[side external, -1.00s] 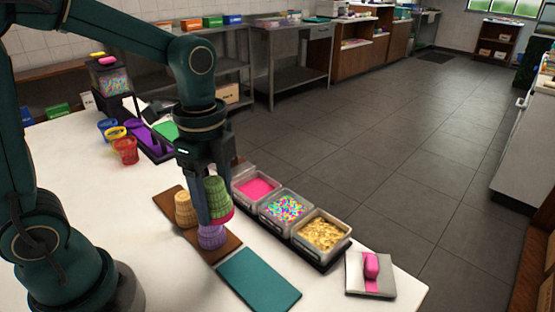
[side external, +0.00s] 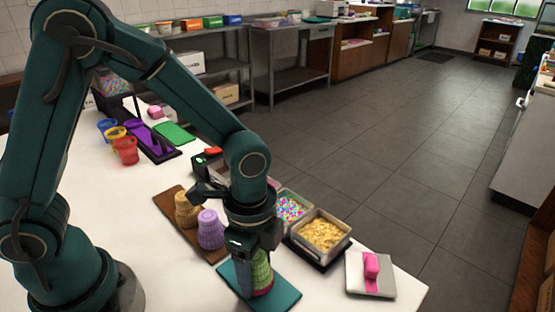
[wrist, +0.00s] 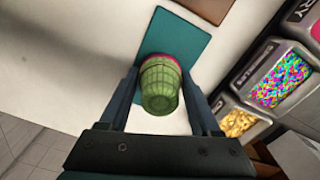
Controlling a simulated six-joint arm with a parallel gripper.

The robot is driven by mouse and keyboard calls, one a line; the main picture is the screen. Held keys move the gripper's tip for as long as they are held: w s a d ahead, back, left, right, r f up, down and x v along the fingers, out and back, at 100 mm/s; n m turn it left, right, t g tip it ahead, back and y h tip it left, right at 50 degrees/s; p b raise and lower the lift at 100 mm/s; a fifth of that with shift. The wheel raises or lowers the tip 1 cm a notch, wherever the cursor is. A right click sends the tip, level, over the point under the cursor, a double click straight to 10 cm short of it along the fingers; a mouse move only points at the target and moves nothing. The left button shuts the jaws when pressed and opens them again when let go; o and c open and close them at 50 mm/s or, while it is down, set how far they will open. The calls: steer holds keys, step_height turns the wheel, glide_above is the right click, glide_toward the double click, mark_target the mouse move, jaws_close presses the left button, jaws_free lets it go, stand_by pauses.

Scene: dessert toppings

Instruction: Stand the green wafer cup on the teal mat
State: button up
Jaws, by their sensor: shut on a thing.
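The green wafer cup (side external: 262,274), with a pink-red rim at its lower end, is between the fingers of my gripper (side external: 254,280). My gripper is shut on it and points down over the teal mat (side external: 286,295). In the wrist view the green wafer cup (wrist: 160,88) sits between the two fingers, with the teal mat (wrist: 180,38) beyond its rim.
Topping tubs, one with gold flakes (side external: 320,235), stand right of my gripper. A pale tile with a pink block (side external: 371,265) lies at the far right.

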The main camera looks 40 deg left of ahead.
steer(key=shift+f, duration=0.1)
steer(key=o, duration=1)
